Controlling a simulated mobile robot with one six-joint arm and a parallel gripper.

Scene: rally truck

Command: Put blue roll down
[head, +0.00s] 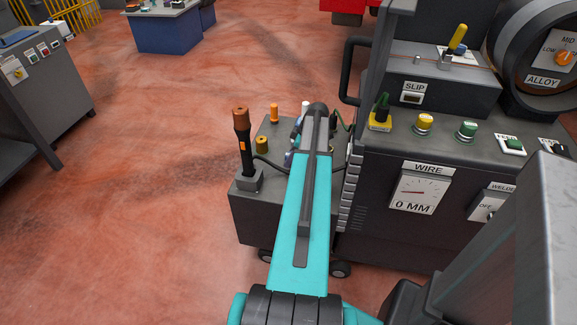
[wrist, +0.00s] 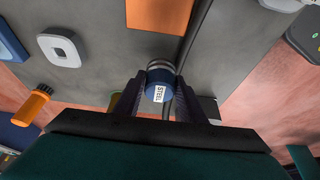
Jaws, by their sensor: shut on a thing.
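The blue roll (wrist: 159,91), a short cylinder with a white label reading "STEEL" and a grey end, sits between the two dark fingers of my gripper (wrist: 160,88) in the wrist view. The fingers are shut on its sides. A grey surface lies beyond the roll; I cannot tell whether the roll touches it. In the head view my teal arm covers the gripper and most of what it holds, above the small grey wheeled cart.
The cart (head: 262,215) carries a black-and-brown torch handle (head: 242,140) and an orange-topped piece (head: 274,113). A dark machine with a wire gauge (head: 420,187) stands close on the right. Red floor lies open on the left, with a grey control cabinet (head: 45,85) beyond.

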